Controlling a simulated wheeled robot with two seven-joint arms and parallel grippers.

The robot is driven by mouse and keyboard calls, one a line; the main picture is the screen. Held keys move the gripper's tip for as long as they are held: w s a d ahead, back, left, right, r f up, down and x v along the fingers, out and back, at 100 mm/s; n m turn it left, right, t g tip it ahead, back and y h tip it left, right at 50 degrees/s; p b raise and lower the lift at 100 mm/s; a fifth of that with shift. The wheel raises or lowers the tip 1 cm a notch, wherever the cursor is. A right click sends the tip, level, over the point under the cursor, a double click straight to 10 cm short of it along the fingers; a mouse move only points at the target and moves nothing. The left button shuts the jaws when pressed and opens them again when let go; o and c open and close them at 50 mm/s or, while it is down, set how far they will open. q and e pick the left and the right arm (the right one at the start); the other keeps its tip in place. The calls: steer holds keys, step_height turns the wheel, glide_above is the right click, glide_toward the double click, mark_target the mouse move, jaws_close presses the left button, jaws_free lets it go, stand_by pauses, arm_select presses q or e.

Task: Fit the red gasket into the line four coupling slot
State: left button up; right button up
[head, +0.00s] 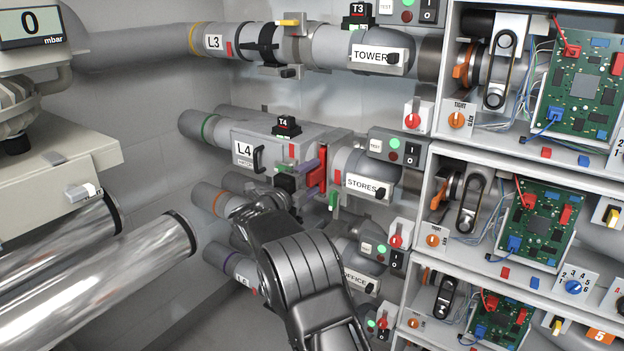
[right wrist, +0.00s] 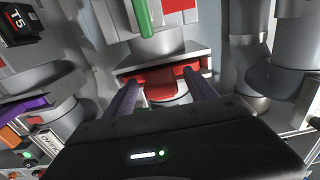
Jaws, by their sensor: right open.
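The red gasket (head: 322,168) stands upright at the coupling slot in the line four pipe, between the L4 box (head: 268,137) and the grey pipe labelled STORES (head: 352,160). It also shows in the right wrist view (right wrist: 165,76), lying across the slot opening; how deep it sits is hard to tell. My right gripper (head: 309,179) is at the gasket, with its purplish fingers (right wrist: 160,82) apart, one on each side of the gasket's middle part. I cannot tell whether they touch it. The left gripper is not in view.
A green handle (head: 333,201) is just below the gasket, close to my fingers. Pipe L3 (head: 214,42) runs above and other pipes below. A shelf unit (head: 440,150) with circuit boards stands on the right. Two shiny metal tubes (head: 110,280) lie at lower left.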

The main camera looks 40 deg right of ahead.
steer(key=b+v, duration=0.1)
steer(key=v, duration=0.6)
steer(key=shift+s+a, duration=0.1)
steer(key=shift+a, duration=0.1)
